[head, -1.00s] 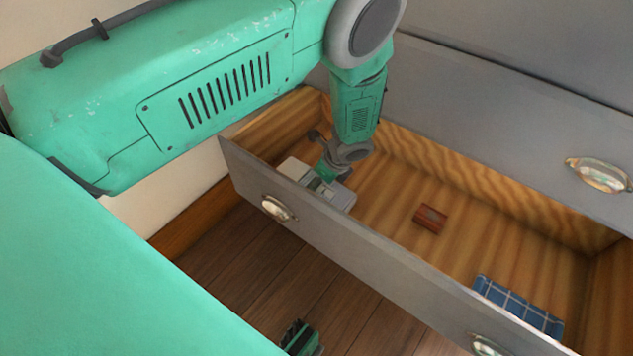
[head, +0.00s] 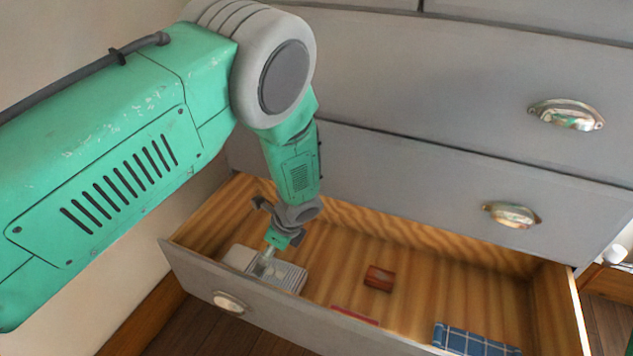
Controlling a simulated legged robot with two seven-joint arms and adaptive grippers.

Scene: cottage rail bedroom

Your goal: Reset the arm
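My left arm reaches in from the left and bends down into an open grey drawer (head: 200,270) with a wood-grain inside. My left gripper (head: 268,256) points down at the left part of the drawer, over a pale grey-white ribbed box (head: 290,275). The fingertips are small and partly hidden, so I cannot tell whether they are open or touch the box. My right gripper is not in view.
In the drawer lie a small red-brown box (head: 379,278), a thin red item (head: 354,315) near the front wall and a blue checked cloth (head: 475,340). Closed grey drawers with metal handles (head: 511,214) rise behind. A wall stands at the left.

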